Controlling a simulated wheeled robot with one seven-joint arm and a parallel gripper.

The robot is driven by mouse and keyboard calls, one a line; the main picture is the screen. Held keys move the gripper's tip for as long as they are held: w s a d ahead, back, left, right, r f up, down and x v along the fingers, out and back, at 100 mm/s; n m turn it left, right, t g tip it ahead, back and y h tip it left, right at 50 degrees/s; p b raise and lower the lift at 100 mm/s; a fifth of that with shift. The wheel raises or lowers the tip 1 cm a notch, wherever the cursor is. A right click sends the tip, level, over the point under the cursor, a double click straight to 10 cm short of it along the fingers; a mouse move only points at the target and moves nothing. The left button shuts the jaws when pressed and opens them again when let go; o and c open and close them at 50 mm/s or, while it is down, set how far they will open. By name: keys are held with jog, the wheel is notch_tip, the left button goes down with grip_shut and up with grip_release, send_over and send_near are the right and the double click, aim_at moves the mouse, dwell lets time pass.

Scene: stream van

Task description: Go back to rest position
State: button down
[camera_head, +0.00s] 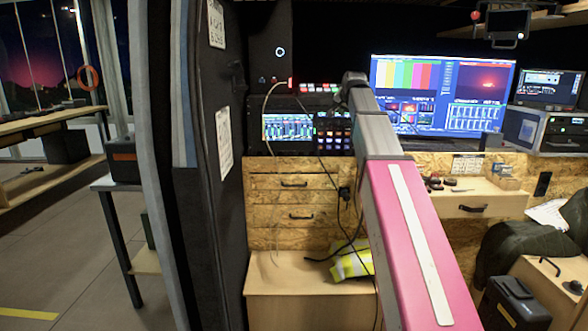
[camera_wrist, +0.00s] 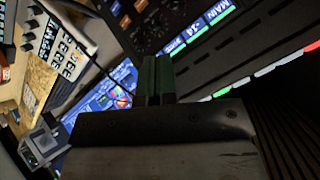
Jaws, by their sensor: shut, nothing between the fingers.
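My arm, with a pink and white link, reaches forward through the middle of the head view toward the equipment rack. My gripper (camera_wrist: 156,80) shows in the wrist view with its two dark green fingers together and nothing between them. In the head view my gripper is hidden behind the end of my arm. In the wrist view, a black equipment panel (camera_wrist: 255,50) with lit buttons and labels lies just past the fingers. I cannot tell whether the fingertips touch it.
A large screen (camera_head: 440,92) with colour bars stands right of my arm. A wooden drawer unit (camera_head: 292,200) and a hi-vis vest (camera_head: 352,262) are below. A dark door edge (camera_head: 205,180) stands close on the left. A black case (camera_head: 512,305) is at lower right. Cables hang before the drawers.

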jog(key=s+f+n+g, duration=0.15)
jog(key=s+f, duration=0.25)
jog(key=f, duration=0.7)
jog(key=s+f+g, duration=0.2)
jog(key=s+f, duration=0.2)
jog(key=f, duration=0.6)
jog(key=s+f+n+g, duration=0.1)
jog(key=s+f, duration=0.3)
jog(key=f, duration=0.7)
jog(key=s+f+n+g, duration=0.4)
jog(key=s+f+g, duration=0.1)
jog(key=s+f, duration=1.9)
jog(key=shift+a+h, duration=0.2)
jog(key=shift+h, duration=0.2)
